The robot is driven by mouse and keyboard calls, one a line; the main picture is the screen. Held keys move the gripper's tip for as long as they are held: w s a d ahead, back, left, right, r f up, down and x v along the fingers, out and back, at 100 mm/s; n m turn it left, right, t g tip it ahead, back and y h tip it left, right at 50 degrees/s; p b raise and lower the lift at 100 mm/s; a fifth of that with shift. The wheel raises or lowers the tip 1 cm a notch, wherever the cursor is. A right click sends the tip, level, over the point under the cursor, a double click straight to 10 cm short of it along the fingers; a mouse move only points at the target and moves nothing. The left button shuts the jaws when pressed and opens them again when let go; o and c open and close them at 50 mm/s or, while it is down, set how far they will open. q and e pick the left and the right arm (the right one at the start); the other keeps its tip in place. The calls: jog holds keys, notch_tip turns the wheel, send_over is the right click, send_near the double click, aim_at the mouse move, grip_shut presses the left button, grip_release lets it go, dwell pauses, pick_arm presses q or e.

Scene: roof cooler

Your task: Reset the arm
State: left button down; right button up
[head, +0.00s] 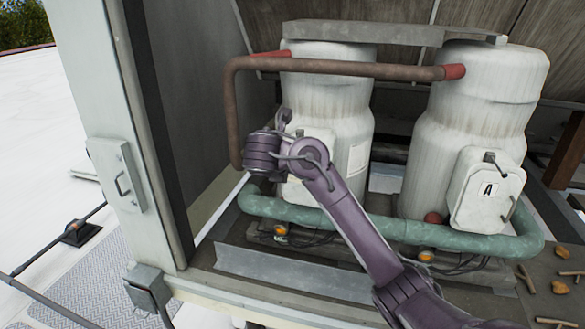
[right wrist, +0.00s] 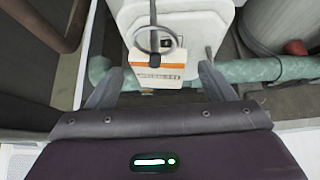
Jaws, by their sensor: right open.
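My right arm (head: 345,215) comes in from the lower right and bends in front of the left white tank (head: 325,85). Its gripper is mostly hidden by the arm in the head view. In the right wrist view my right gripper (right wrist: 160,88) is open, its two fingers spread apart. A white tag with an orange stripe (right wrist: 157,73) hangs from a ring on a white box (right wrist: 202,32), in line with the gap between the fingers. I cannot tell how close it is to them. The box is partly hidden behind my arm in the head view (head: 322,150). My left gripper is not in view.
A brown pipe (head: 340,68) bends down just left of my arm. A green pipe (head: 390,228) runs low across both tanks.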

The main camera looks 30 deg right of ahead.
jog(key=v, duration=0.5)
jog(key=s+a+f+m+g+y, duration=0.1)
jog(key=s+a+f+m+y, duration=0.3)
jog(key=f, duration=0.6)
jog(key=s+a+f+m+g+y, duration=0.1)
jog(key=s+a+f+m, duration=0.45)
jog(key=f, duration=0.45)
jog(key=s+a+f+m+g+y, duration=0.1)
jog(key=s+a+f+m+y, duration=0.2)
jog(key=s+m, duration=0.45)
jog(key=s+a+f+m+g+y, duration=0.1)
jog(key=s+a+f+m, duration=0.1)
jog(key=s+f+m, duration=0.55)
jog(key=s+f+g+b, duration=0.1)
jog(key=s+f+b, duration=0.25)
jog(key=f, duration=1.55)
jog(key=s+f+b, duration=0.2)
jog(key=f+b, duration=0.3)
jog(key=f, duration=1.4)
jog(key=s+d+f+b, duration=0.1)
jog(key=s+f+b, duration=0.1)
jog(key=s+f, duration=0.7)
jog(key=s+d+f+g+b, duration=0.1)
jog(key=s+d+f+b, duration=0.1)
jog(key=s+f, duration=0.7)
notch_tip(320, 180, down, 3)
jog(key=shift+d+n+b, duration=0.2)
jog(key=shift+n+b, duration=0.25)
jog(key=shift+s, duration=0.1)
